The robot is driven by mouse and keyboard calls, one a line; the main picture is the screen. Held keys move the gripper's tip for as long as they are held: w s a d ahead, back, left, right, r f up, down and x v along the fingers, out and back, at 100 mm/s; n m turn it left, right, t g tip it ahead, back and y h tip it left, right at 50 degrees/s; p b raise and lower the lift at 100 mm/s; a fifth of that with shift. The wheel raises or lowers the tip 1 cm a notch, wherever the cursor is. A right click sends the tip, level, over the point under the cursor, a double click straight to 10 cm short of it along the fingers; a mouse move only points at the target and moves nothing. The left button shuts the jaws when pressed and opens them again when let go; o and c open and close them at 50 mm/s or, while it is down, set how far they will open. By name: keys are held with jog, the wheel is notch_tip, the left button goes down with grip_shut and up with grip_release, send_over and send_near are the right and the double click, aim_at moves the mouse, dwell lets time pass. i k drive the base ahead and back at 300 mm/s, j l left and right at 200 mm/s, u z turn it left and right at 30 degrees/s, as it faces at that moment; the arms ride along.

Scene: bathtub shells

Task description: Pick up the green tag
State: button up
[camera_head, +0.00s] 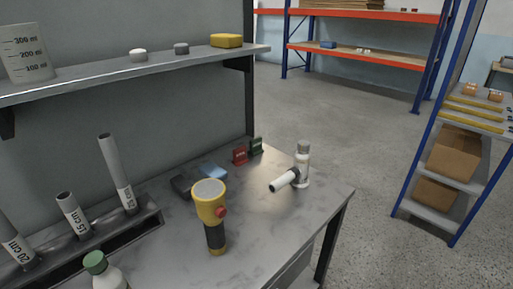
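A small dark green tag (256,146) stands upright near the back edge of the grey workbench (266,225). A red tag (239,156) stands just to its left and a little nearer. The green tag looks unobstructed from this view. My gripper is not in view.
A yellow flashlight (213,215) stands on the bench in front of the tags. A white bottle (303,166) and a white-and-black cylinder (285,181) are to the right. Dark and blue blocks (213,171) lie left of the tags. A shelf (130,74) overhangs the bench's back.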

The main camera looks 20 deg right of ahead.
aim_at(255, 143)
jog(key=i+l+u, duration=0.15)
jog(key=l, duration=0.35)
jog(key=i+l+u, duration=0.15)
jog(key=l, duration=0.3)
jog(key=i+l+u, duration=0.15)
jog(key=l, duration=0.35)
jog(key=l+u, duration=0.15)
jog(key=l, duration=0.35)
